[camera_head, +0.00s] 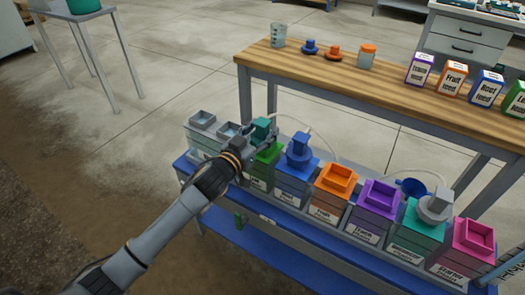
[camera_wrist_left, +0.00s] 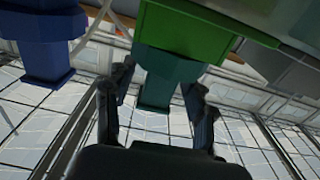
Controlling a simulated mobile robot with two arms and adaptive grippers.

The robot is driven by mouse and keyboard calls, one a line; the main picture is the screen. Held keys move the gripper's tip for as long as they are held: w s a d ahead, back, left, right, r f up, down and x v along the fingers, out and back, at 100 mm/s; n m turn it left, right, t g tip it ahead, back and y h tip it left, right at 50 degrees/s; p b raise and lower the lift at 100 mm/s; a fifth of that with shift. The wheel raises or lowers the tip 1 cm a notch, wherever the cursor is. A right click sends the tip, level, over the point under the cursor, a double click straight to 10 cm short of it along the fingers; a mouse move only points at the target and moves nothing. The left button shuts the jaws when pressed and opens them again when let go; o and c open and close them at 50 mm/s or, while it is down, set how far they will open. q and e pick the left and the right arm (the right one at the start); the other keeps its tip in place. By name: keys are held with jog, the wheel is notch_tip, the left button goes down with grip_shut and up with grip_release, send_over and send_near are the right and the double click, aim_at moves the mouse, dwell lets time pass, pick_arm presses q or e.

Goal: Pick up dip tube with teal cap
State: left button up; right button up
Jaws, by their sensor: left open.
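The dip tube's teal cap (camera_head: 262,128) stands on top of the green-topped tank (camera_head: 268,154) in the skid row. In the left wrist view the teal cap (camera_wrist_left: 165,82) shows against the green tank top (camera_wrist_left: 185,28). My left gripper (camera_head: 252,140) is open at the cap. In the wrist view its two fingers (camera_wrist_left: 160,105) stand on either side of the cap, with gaps visible; contact cannot be told. The tube below the cap is hidden in the tank. A pale hose (camera_head: 312,128) curves near the cap. My right gripper is not in view.
A blue cap (camera_head: 299,150) stands close right of the teal one, on the blue tank. Orange (camera_head: 336,178), purple (camera_head: 380,195) and pink (camera_head: 474,236) tank tops continue rightward. The wooden bench (camera_head: 350,92) behind holds cups, caps and feed boxes. Open floor lies left.

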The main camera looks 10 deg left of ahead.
pick_arm(q)
jog(key=shift+w+d, duration=0.1)
jog(key=shift+w, duration=0.1)
grip_shut()
jog(key=shift+r, duration=0.2)
